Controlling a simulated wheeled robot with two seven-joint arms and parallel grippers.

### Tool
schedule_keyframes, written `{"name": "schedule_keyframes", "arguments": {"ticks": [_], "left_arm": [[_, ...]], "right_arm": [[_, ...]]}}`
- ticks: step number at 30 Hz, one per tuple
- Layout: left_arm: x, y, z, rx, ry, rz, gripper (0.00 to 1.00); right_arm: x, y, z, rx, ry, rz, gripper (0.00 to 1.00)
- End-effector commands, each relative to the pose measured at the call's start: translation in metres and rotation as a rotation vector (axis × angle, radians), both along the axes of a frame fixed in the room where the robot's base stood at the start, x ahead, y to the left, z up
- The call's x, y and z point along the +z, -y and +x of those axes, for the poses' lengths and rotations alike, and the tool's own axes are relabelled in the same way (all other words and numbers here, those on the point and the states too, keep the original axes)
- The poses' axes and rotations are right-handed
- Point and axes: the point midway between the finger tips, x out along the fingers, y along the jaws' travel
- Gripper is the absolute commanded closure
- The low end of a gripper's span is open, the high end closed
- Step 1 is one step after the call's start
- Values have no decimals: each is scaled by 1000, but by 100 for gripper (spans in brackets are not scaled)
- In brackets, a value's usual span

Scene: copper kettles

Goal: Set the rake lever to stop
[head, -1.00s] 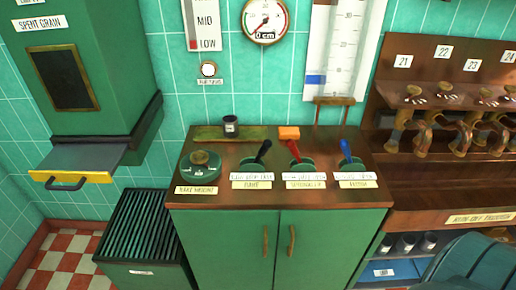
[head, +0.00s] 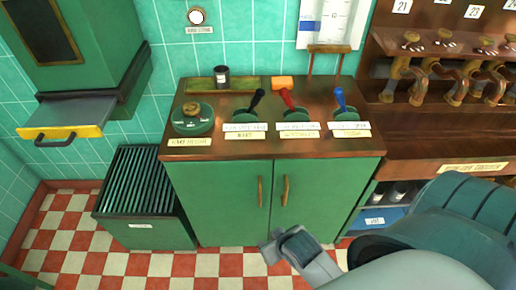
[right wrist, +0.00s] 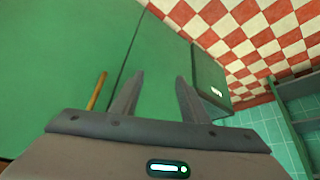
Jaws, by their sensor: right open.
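The rake lever (head: 257,101) is a black handle on a round green base, the leftmost of three levers on the wooden counter top. It leans up and to the right. A position strip (head: 245,127) and a name plate (head: 245,135) sit in front of it; their small print is blurred. My right gripper (head: 285,243) is low in front of the green cabinet, well below and apart from the lever. In the right wrist view its two fingers (right wrist: 160,80) are spread and empty, with cabinet doors behind. My left gripper is not in view.
A red lever (head: 290,100) and a blue lever (head: 343,101) stand to the right. A round dial (head: 193,118) is to the left. Brass taps (head: 443,75) line the right shelf. The cabinet has handles (head: 285,190).

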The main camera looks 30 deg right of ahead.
Motion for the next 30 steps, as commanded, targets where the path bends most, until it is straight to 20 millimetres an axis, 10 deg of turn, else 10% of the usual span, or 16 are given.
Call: {"name": "schedule_keyframes", "arguments": {"ticks": [9, 18, 30], "left_arm": [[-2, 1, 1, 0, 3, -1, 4], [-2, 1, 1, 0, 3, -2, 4], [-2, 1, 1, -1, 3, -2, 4]], "right_arm": [[129, 60, 108, -317, 526, 84, 59], [224, 105, 163, -475, 965, 197, 59], [254, 116, 173, -495, 1106, 242, 59]]}}
